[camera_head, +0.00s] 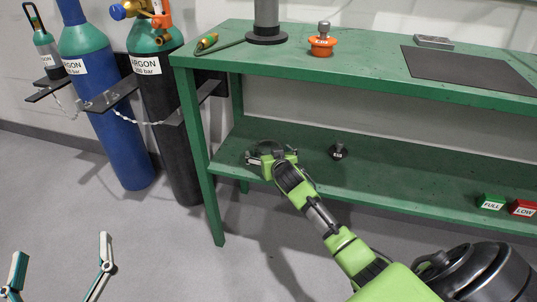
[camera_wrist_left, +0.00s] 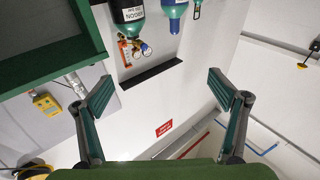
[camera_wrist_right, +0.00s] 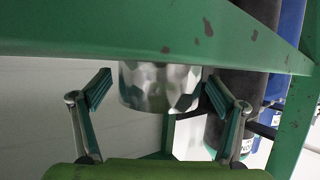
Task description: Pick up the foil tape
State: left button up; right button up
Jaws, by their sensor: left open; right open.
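The foil tape (camera_wrist_right: 160,88), a shiny silver crinkled roll, shows in the right wrist view between the two fingers of my right gripper (camera_wrist_right: 158,84). Gaps show on both sides, so the open fingers do not appear to grip it. A green beam hides one edge of the roll. In the head view, my right gripper (camera_head: 262,158) is at the left end of the lower shelf, where the roll is mostly hidden or hard to separate from the fingers. My left gripper (camera_head: 61,249) is open and empty over the floor at lower left, far from the tape.
The green bench (camera_head: 330,62) has a lower shelf (camera_head: 400,185) with a small dark weight (camera_head: 338,150) right of my gripper. FULL (camera_head: 491,202) and LOW (camera_head: 523,208) blocks sit at its right. Gas cylinders (camera_head: 120,130) stand left of the bench.

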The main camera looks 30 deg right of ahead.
jog(key=c, duration=1.4)
jog(key=shift+o, duration=0.2)
jog(key=shift+r, duration=0.15)
